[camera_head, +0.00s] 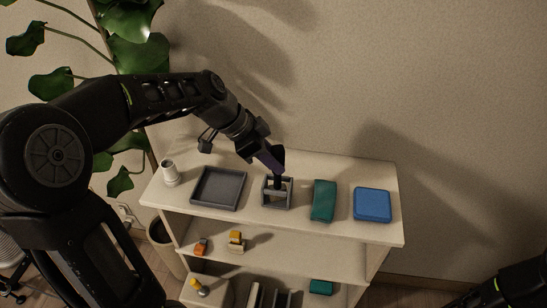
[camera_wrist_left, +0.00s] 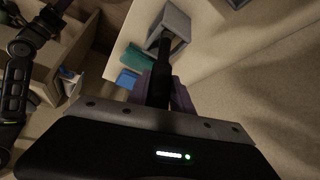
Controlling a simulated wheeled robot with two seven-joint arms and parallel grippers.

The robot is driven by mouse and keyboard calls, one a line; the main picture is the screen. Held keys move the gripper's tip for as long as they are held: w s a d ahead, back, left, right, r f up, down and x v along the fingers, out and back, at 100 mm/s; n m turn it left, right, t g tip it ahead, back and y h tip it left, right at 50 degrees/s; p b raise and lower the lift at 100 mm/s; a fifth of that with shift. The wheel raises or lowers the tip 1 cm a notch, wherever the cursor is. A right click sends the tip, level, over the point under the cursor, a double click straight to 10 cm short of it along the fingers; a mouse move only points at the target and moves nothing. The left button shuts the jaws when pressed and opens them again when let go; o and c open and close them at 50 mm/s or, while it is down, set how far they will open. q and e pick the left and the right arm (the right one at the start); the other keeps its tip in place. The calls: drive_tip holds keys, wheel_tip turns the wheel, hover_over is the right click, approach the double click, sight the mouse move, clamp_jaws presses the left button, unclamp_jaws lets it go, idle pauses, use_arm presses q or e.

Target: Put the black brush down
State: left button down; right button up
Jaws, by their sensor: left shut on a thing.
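My left gripper (camera_head: 272,160) is over the top of the shelf, pointing down, and is shut on the black brush (camera_head: 278,181). In the left wrist view the dark brush (camera_wrist_left: 160,72) stands out between the purple finger pads of the left gripper (camera_wrist_left: 162,92). Its far end reaches a grey square open holder (camera_head: 289,204), which also shows in the left wrist view (camera_wrist_left: 178,22). I cannot tell whether the brush touches the holder's bottom. My right arm shows at the lower right of the head view, but its gripper is out of view.
On the shelf top (camera_head: 260,222) stand a grey tray (camera_head: 219,188) and a white cup (camera_head: 170,172) on the left. A green item (camera_head: 323,201) and a blue item (camera_head: 372,204) lie to the right. Small objects sit on the lower shelves. A plant (camera_head: 130,50) is behind my left arm.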

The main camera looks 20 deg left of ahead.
use_arm(q)
drive_tip(key=shift+f, duration=0.15)
drive_tip(key=c, duration=1.1)
unclamp_jaws()
drive_tip(key=shift+c, duration=0.2)
drive_tip(key=shift+r, duration=0.2)
drive_tip(key=shift+r, duration=0.15)
drive_tip(key=b+v, duration=0.1)
drive_tip(key=v, duration=1)
drive_tip(key=shift+a+r, duration=0.25)
drive_tip(key=shift+r, duration=0.05)
drive_tip(key=shift+s, duration=0.15)
